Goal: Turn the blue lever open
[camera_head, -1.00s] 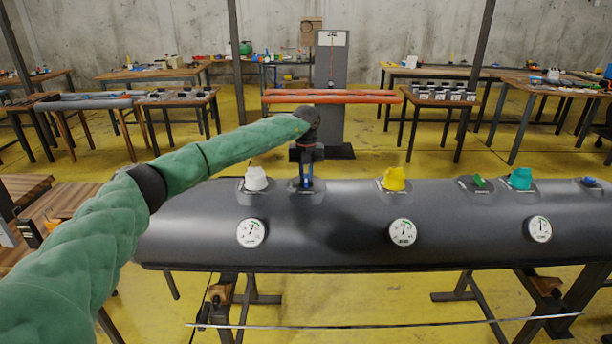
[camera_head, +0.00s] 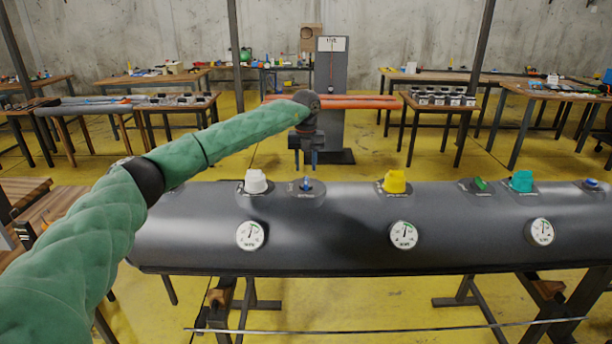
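The gripper looks clear of the lever. Another blue valve part (camera_head: 591,183) is at the tube's far right. My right gripper is out of view.
The tube also carries a white cap (camera_head: 256,182), a yellow cap (camera_head: 395,181), a green lever (camera_head: 481,184), a teal cap (camera_head: 521,181) and round gauges (camera_head: 403,235) on its front. It rests on dark trestles. Tables with tools stand behind, beyond open yellow floor.

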